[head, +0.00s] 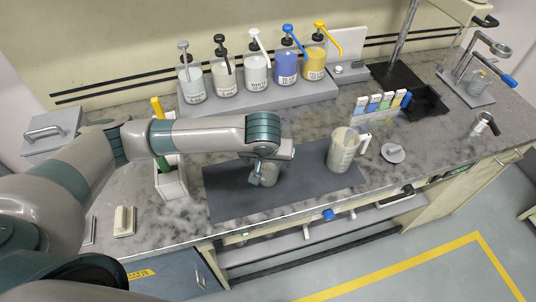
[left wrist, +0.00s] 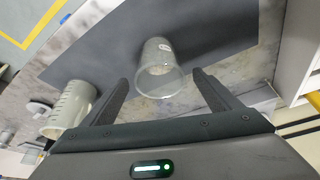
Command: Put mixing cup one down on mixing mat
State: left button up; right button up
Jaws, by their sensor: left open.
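The dark grey mixing mat (head: 232,202) lies flat on the marbled counter; it also shows in the left wrist view (left wrist: 110,45). A small clear cup (head: 270,175), which I take as mixing cup one, stands upright on the mat, partly hidden by my left gripper (head: 262,172). In the left wrist view the cup (left wrist: 158,60) sits between my open fingers (left wrist: 160,80), with a visible gap on each side. My right gripper is not in view.
A graduated jug (head: 345,150) stands at the mat's right end, with a grey round lid (head: 393,153) beside it. Several pump bottles (head: 256,75) stand on a rack behind. A white holder (head: 171,183) is left of the mat. The mat's front left is clear.

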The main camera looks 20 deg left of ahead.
aim_at(267, 181)
pick_arm(q)
jog(key=p+v, duration=0.2)
jog(key=v, duration=0.3)
jog(key=shift+r+p, duration=0.1)
jog(key=shift+p, duration=0.3)
dwell(1.4)
